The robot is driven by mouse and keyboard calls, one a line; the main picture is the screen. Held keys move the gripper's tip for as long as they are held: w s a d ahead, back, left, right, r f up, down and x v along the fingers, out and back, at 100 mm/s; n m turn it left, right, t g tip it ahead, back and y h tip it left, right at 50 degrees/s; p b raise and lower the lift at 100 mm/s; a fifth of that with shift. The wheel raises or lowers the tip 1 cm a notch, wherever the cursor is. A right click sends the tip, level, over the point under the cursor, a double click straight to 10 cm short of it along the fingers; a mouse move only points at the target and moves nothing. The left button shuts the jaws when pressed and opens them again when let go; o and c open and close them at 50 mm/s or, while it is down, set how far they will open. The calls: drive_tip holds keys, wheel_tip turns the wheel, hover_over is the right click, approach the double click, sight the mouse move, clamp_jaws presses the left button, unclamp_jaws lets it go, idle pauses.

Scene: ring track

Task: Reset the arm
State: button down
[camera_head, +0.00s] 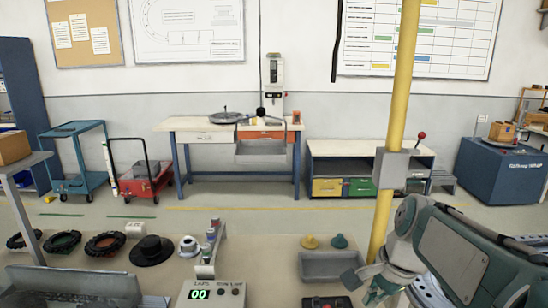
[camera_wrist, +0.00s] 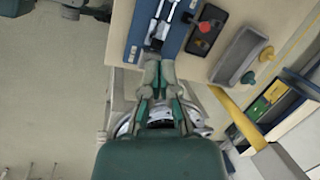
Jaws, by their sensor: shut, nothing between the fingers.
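My gripper (camera_head: 362,287) is low at the right of the head view, at the end of my bent grey and green arm. It is beside the near worktable (camera_head: 255,262). In the wrist view my gripper (camera_wrist: 159,72) points toward the table edge, with its two fingers together and nothing between them. Its tips lie in front of a blue strip (camera_wrist: 140,25) with metal rods on it. I cannot tell whether the tips touch the strip.
A yellow post (camera_head: 398,90) with a grey box stands close behind my arm. A grey tray (camera_head: 318,264), a yellow cone (camera_head: 310,241) and a green cone (camera_head: 339,241) are left of my gripper. A dark box with a red button (camera_wrist: 205,27) is near the fingers.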

drive_tip(key=s+a+f+n+t+h, duration=0.1)
drive_tip(key=s+a+n+t+h, duration=0.1)
drive_tip(key=s+n, duration=1)
drive_tip(key=shift+s+a+f+n+t, duration=0.25)
drive_tip(key=shift+s+n+t, duration=0.2)
drive_tip(key=shift+t, duration=0.45)
drive_tip(key=shift+w+d, duration=0.1)
drive_tip(key=shift+d, duration=0.1)
